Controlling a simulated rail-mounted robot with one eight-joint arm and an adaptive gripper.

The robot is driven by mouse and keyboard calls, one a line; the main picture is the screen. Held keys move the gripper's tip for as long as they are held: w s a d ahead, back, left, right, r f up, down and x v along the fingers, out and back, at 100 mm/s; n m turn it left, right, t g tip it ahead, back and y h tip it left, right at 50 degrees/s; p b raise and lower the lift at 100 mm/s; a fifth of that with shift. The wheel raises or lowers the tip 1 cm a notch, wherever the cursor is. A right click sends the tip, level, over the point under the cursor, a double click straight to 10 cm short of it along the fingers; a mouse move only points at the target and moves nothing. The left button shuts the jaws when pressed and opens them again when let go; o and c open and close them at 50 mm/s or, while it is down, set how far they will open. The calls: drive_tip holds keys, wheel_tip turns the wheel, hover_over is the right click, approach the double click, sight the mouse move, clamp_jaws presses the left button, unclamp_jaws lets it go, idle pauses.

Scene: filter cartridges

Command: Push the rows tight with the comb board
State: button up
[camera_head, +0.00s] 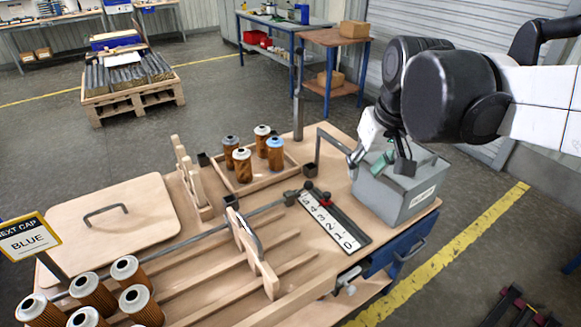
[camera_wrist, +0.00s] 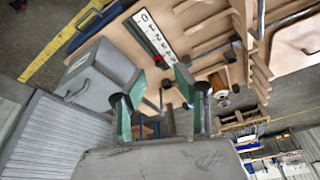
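A wooden board (camera_head: 255,257) with a dark curved edge stands upright across the slatted lanes. A second upright wooden piece with comb-like notches (camera_head: 190,180) stands beside the small tray; I cannot tell which is the comb board. Orange-brown cartridges with pale caps (camera_head: 92,290) stand in rows at the front left of the lanes, apart from both boards. My gripper (camera_head: 392,158) is over the grey bin at the right, away from the boards. In the wrist view its green fingers (camera_wrist: 160,88) are spread with nothing held between them.
A tray (camera_head: 233,187) holds several cartridges, one blue-capped. A sign (camera_head: 27,240) reads "NEXT CAP BLUE". A handled wooden lid (camera_head: 110,225) covers the left.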

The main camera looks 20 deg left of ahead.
drive_tip(key=w+a+n+g+p, duration=0.2)
drive_tip(key=a+n+p, duration=0.1)
drive_tip(key=a, duration=1.4)
drive_tip(key=n+g, duration=0.1)
drive_tip(key=g, duration=0.2)
approach(249, 227)
drive_tip(key=shift+h, duration=0.3)
drive_tip(key=x, duration=0.8)
drive_tip(key=shift+s+a+f+p, duration=0.1)
drive_tip(key=shift+a+f+p, duration=0.25)
drive_tip(key=shift+a+p, duration=0.05)
clamp_jaws()
